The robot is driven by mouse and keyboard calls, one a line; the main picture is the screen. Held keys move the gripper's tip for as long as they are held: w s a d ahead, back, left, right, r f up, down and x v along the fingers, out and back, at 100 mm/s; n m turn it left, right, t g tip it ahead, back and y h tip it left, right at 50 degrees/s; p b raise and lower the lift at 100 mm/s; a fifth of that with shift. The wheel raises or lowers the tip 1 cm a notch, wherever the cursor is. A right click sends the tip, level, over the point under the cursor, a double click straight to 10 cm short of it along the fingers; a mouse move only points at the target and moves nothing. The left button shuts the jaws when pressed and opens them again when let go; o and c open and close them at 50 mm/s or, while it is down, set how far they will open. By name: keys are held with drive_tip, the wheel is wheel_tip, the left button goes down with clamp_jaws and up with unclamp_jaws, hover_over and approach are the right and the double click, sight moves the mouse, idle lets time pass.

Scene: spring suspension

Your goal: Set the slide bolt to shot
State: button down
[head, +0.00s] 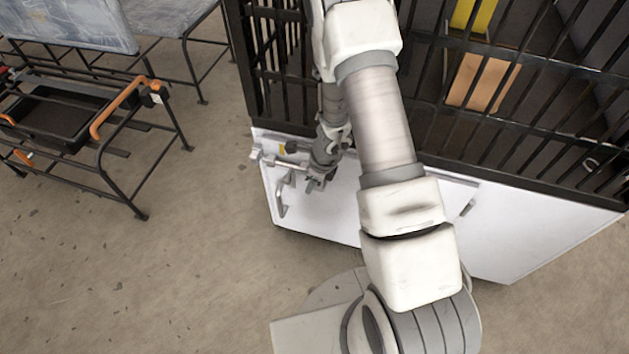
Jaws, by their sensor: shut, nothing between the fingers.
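The slide bolt (272,160) is a pale metal bar near the top left corner of the white cabinet front (335,213). Its left end shows by the cabinet's corner. Its right part runs toward my wrist and is partly hidden, so I cannot tell how far it is thrown. My gripper (315,184) is shut and empty, pointing down in front of the white panel, just right of the bolt. I cannot tell whether it touches the bolt. My arm hides the middle of the panel.
A metal pull handle (282,196) stands out from the panel below the bolt. A black barred cage (275,70) rises above the cabinet. A black-framed rack (100,150) with orange handles stands at the left. The floor between rack and cabinet is clear.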

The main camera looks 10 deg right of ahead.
sight(285, 177)
drive_tip(key=shift+w+a+r+p, duration=0.2)
drive_tip(key=shift+w+a+p, duration=0.3)
drive_tip(key=shift+a, duration=0.3)
drive_tip(key=shift+w+a+r+p, duration=0.15)
drive_tip(key=shift+w+a+p, duration=0.15)
drive_tip(key=shift+w+a, duration=0.4)
drive_tip(key=shift+s+a, duration=0.1)
drive_tip(key=shift+a, duration=0.05)
drive_tip(key=w+a+p, duration=0.1)
drive_tip(key=a+p, duration=0.1)
drive_tip(key=a, duration=0.1)
drive_tip(key=shift+w+r+p, duration=0.15)
drive_tip(key=shift+w+p, duration=0.2)
drive_tip(key=shift+w, duration=0.05)
drive_tip(key=shift+w+a, duration=0.1)
drive_tip(key=shift+a, duration=0.1)
drive_tip(key=shift+f, duration=0.2)
